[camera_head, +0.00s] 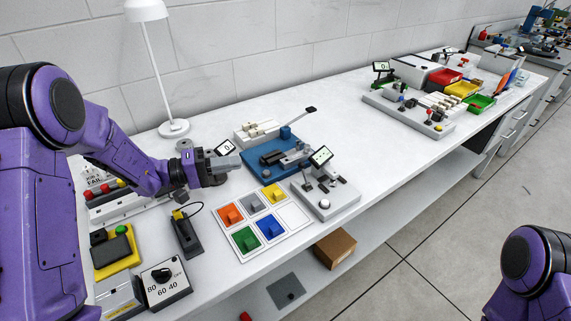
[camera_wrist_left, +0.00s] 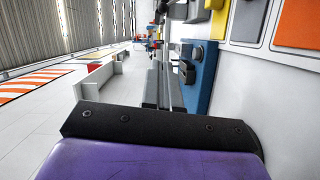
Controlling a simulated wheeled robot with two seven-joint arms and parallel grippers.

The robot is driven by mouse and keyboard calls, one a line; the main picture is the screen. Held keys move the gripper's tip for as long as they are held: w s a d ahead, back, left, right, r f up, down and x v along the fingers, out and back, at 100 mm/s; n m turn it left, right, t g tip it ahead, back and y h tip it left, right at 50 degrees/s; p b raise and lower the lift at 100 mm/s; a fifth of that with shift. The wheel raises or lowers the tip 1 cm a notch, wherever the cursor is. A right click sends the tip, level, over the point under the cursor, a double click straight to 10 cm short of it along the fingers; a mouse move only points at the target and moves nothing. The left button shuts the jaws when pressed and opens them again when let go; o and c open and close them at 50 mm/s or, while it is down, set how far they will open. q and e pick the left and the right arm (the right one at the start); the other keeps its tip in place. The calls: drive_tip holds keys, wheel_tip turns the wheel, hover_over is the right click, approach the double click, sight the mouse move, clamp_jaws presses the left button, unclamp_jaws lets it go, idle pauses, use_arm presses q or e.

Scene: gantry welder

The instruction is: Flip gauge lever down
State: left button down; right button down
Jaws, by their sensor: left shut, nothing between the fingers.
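A gauge stand has a light grey base (camera_head: 325,200), a small tilted screen (camera_head: 321,156) and a round pale knob; it stands right of the colour tray. A short dark lever (camera_head: 308,184) appears to stand upright on its left part, but its exact pose is too small to tell. My left gripper (camera_head: 230,163) is shut and empty, left of the blue fixture and well apart from the gauge stand. Its grey fingers (camera_wrist_left: 160,88) show in the left wrist view. A second small screen (camera_head: 226,147) stands just behind it. My right gripper is out of view.
A blue fixture (camera_head: 254,168) lies between my left gripper and the gauge stand. A tray with coloured blocks (camera_head: 220,219) is in front. A lamp (camera_head: 173,128) stands behind. The bench middle, right of the gauge stand, is clear.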

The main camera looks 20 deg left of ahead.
sight(304, 173)
use_arm(q)
drive_tip(key=shift+s+d+r, duration=0.1)
drive_tip(key=shift+d, duration=0.25)
drive_tip(key=x, duration=0.5)
drive_tip(key=p+x, duration=0.1)
drive_tip(key=x, duration=0.4)
drive_tip(key=shift+p, duration=0.3)
drive_tip(key=shift+s+d+p, duration=0.2)
drive_tip(key=shift+d+p, duration=0.15)
drive_tip(key=shift+d, duration=0.85)
drive_tip(key=shift+s+d+f, duration=0.15)
drive_tip(key=shift+d+f, duration=0.15)
drive_tip(key=shift+d, duration=0.25)
drive_tip(key=shift+d+r+p, duration=0.1)
drive_tip(key=shift+r+p, duration=0.1)
drive_tip(key=shift+p, duration=0.1)
drive_tip(key=shift+m, duration=0.4)
